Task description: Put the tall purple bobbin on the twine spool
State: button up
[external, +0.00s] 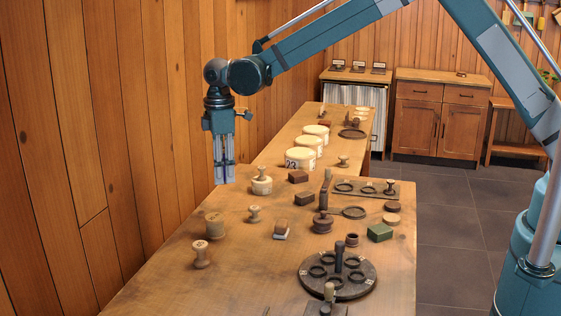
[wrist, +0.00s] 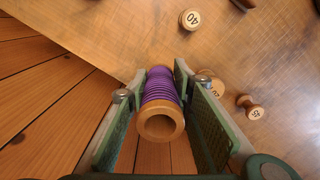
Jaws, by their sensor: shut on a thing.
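The tall purple bobbin (wrist: 162,88) is between my gripper's two fingers in the wrist view, its hollow wooden end towards the camera. In the external view only a thin purple strip (external: 225,171) of it shows between the fingers. My gripper (external: 225,180) is shut on it, pointing down, raised near the table's left edge. A wide spool wound with tan material, seemingly the twine spool (external: 215,226), stands upright near the left edge, below my gripper in the picture and apart from it. I cannot surely pick it out in the wrist view.
Small wooden spools (external: 201,254) and (external: 254,214) stand near the twine spool. A dark round rack (external: 348,290) with a post is at the front right. The wooden wall is at left.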

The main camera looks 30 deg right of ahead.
notch_tip(320, 180, up, 5)
jog(key=p, duration=0.4)
send_over(214, 216)
jog(key=shift+s+a+m, duration=0.1)
jog(key=shift+s+m, duration=0.05)
jog(key=shift+m, duration=0.25)
jog(key=shift+f, duration=3.1)
jog(key=shift+f, duration=0.1)
jog(key=shift+f, duration=1.75)
jog(key=shift+f, duration=0.15)
